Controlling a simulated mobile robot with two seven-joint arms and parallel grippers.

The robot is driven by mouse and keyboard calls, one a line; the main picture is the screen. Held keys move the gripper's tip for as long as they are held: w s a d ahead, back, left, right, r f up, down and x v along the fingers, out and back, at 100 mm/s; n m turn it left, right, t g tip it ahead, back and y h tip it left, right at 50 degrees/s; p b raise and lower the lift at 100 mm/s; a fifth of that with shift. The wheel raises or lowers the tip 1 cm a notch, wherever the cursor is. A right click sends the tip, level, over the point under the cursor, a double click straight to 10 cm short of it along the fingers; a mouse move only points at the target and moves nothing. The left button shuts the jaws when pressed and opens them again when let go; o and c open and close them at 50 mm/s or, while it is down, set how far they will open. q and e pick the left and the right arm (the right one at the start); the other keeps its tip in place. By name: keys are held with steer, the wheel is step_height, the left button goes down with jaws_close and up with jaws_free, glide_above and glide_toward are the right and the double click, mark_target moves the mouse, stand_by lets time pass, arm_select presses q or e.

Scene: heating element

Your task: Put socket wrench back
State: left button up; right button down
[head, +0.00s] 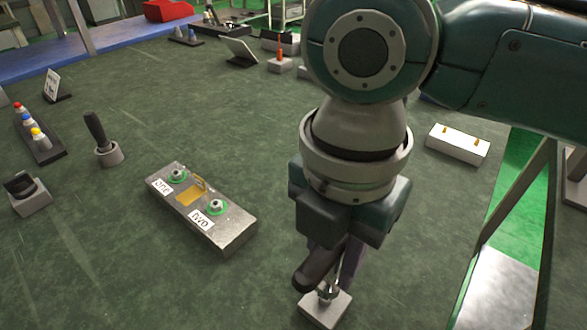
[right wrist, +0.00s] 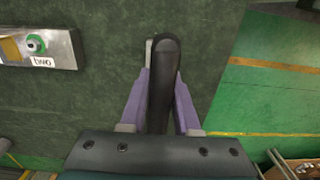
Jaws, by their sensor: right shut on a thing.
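The socket wrench (head: 312,272) has a black handle and a metal head. My right gripper (head: 338,262) is shut on it near the bottom of the head view. In the right wrist view the black handle of the wrench (right wrist: 164,75) lies between the purple fingers. The wrench's metal head is at a small light-grey block (head: 322,311) under the gripper. I cannot tell whether the head is seated in the block or just above it. The block is mostly hidden behind the wrench in the right wrist view (right wrist: 148,50). My left gripper is not in view.
A metal box (head: 232,236) with terminals labelled "one" and "two" lies left of my right gripper. A black-handled tool (head: 96,130) stands in a grey holder farther left. A white block (head: 457,146) with two brass pins sits at the right. Green table surface between them is clear.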

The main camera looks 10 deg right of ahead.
mark_target(330, 279)
steer(key=shift+f, duration=1.85)
steer(key=shift+f+b, duration=0.1)
steer(key=shift+b, duration=0.25)
steer(key=c, duration=0.6)
jaws_free()
steer(key=shift+c, duration=0.2)
